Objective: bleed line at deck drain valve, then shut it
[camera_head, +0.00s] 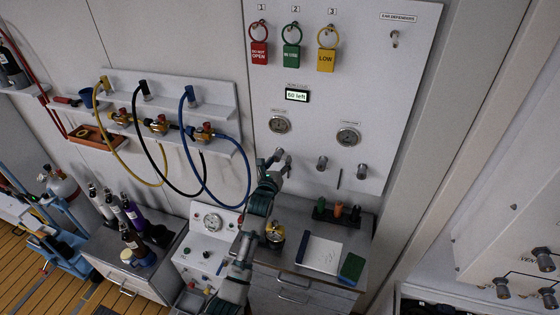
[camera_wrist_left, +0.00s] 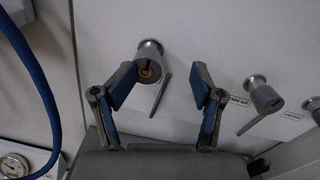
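A grey valve with a brass centre (camera_wrist_left: 150,66) and a thin lever (camera_wrist_left: 161,94) sticks out of the white panel (camera_head: 300,190). It sits between and beyond the fingers of my left gripper (camera_wrist_left: 165,84). The fingers are spread and hold nothing; the left fingertip overlaps the valve in the wrist view, and I cannot tell whether they touch. In the head view my left gripper (camera_head: 281,161) is at the panel's lower left and largely hides this valve. A second valve (camera_head: 322,162) with a lever stands to the right, also in the wrist view (camera_wrist_left: 263,97). Which is the deck drain valve is unreadable. My right gripper is out of view.
A third valve (camera_head: 362,171) is further right. A blue hose (camera_head: 247,165) hangs left. Below are a counter with a notebook (camera_head: 318,254) and a green pad (camera_head: 352,268).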

